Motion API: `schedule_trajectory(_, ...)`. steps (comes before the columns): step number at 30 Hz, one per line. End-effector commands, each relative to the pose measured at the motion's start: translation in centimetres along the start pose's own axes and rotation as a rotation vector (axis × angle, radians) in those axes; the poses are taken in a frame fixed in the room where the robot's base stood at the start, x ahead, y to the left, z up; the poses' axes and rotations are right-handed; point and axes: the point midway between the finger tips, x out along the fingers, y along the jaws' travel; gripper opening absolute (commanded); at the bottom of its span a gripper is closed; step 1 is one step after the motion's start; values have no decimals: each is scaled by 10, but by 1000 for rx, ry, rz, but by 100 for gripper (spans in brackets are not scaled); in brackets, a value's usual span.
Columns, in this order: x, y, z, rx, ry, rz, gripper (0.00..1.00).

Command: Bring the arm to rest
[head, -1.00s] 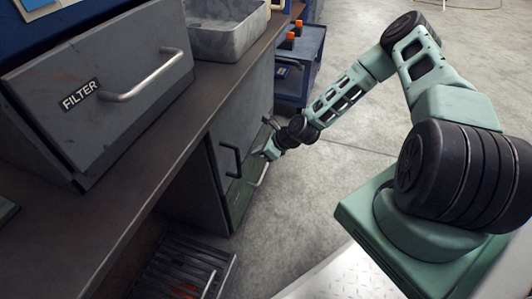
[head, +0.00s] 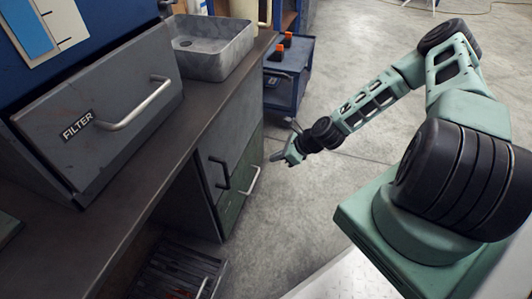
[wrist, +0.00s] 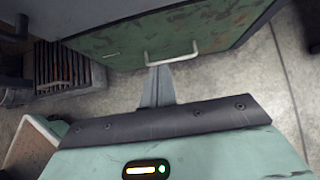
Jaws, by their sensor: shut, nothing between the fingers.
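My gripper (head: 285,157) is at the end of my pale green arm, in the middle of the head view. It is shut and empty, in the air in front of the cabinet under the bench. In the wrist view my gripper's fingers (wrist: 157,88) are together, pointing toward the green drawer front (wrist: 205,30) with its pale bar handle (wrist: 171,53). The fingertips overlap the handle in that view; the head view shows them apart from it. The same handle (head: 253,181) shows in the head view.
A bench (head: 150,160) with a FILTER box (head: 100,110) and a grey sink (head: 212,45) runs along the left. A blue cart (head: 290,80) stands behind. A slatted crate (head: 175,270) sits under the bench. The floor (head: 330,205) right of the cabinet is clear.

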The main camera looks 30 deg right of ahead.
Motion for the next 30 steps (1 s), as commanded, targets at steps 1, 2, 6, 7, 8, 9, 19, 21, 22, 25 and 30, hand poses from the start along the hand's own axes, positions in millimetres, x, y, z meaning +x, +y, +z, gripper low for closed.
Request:
schedule_trajectory(1,-3,0,0,1,0,0,0)
schedule_trajectory(2,-4,0,0,1,0,0,0)
schedule_trajectory(6,-4,0,0,0,0,0,0)
schedule_trajectory(7,-4,0,0,-2,0,1,0)
schedule_trajectory(8,-4,1,1,-11,3,5,0)
schedule_trajectory(9,-4,4,3,-35,9,15,0)
schedule_trajectory(19,-30,70,66,-758,157,303,0)
schedule_trajectory(21,-41,89,81,-946,184,380,0)
schedule_trajectory(22,-46,98,88,-1026,193,413,0)
schedule_trajectory(25,-64,125,111,-1285,216,518,0)
schedule_trajectory(30,-101,176,146,-1708,228,687,0)
